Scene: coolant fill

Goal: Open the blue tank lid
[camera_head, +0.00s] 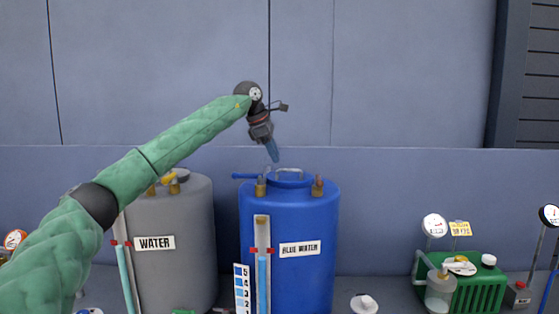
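The blue tank (318,215) stands upright near the middle, with a "BLUE WATER" label on its front. Its round blue lid (289,180) sits on top, with a pale metal handle (289,171) arching over it. The lid looks seated on the tank. My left gripper (273,153) points down just above the lid, slightly left of the handle, with a gap between them. My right gripper is not in view.
A grey tank (185,215) labelled "WATER" stands to the left, partly behind my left arm. Brass fittings flank the blue lid. A green machine (480,290) with gauges is at the right. A white-capped object (364,303) lies between. The wall behind is plain.

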